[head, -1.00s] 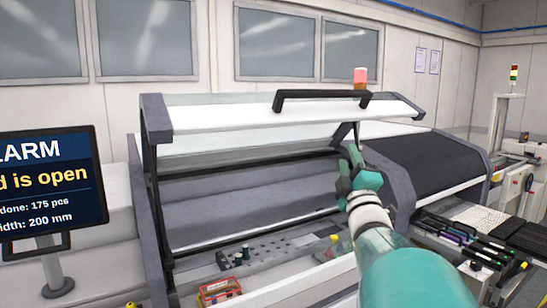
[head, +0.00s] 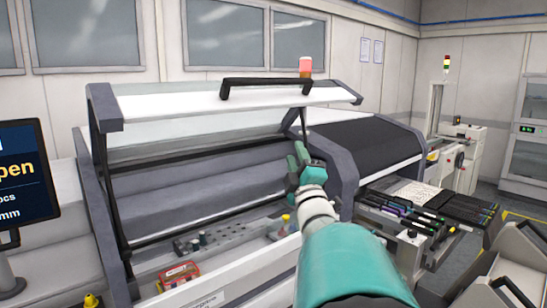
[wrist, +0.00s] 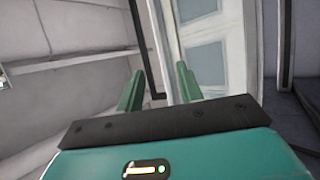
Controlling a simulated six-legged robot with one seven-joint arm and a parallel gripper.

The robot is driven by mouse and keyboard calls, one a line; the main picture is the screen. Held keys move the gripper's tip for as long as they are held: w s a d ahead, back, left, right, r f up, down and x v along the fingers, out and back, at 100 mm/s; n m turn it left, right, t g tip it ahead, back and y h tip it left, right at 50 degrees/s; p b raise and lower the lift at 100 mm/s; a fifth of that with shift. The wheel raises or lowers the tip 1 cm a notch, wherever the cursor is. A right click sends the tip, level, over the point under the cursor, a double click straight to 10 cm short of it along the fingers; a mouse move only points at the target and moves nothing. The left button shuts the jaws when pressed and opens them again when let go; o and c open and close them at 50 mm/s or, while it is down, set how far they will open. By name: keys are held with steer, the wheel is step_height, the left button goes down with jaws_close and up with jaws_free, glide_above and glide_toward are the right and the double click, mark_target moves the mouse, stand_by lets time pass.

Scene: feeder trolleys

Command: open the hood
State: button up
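The hood (head: 190,101) of the machine is raised, its white front edge and clear panel tilted up over the open interior. Its black handle (head: 266,83) runs along the top front edge. My gripper (head: 298,160) is in front of the machine's right part, below the handle and apart from it. In the wrist view, my gripper's two green fingers (wrist: 158,88) stand apart with nothing between them. The handle is not clearly seen in the wrist view.
A screen (head: 22,185) at the left partly reads "open". A red box (head: 179,275) lies inside the machine's front. A feeder bank (head: 405,215) is at the right, with a grey trolley (head: 500,270) at the lower right. A red-orange lamp (head: 305,66) stands behind the hood.

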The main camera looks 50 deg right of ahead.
steer(key=shift+w, duration=0.1)
stand_by(0.4)
steer(key=w+a+f+m+g+y, duration=0.35)
steer(key=a+f, duration=0.35)
steer(key=a, duration=0.4)
steer(key=w+a+f+m+g+y, duration=0.2)
steer(key=w+a+f+m+y, duration=0.25)
steer(key=a, duration=0.65)
steer(key=s+a+f+g+y, duration=0.3)
steer(key=s+a+f, duration=0.4)
steer(key=a, duration=0.3)
steer(key=s+a+f+g+y, duration=0.3)
steer(key=s+a+f+g, duration=0.2)
steer(key=a, duration=0.6)
step_height(320, 180, down, 2)
steer(key=shift+s+a+f+y, duration=0.1)
steer(key=shift+s+a+y, duration=0.25)
steer(key=shift+s, duration=0.8)
steer(key=shift+d, duration=0.15)
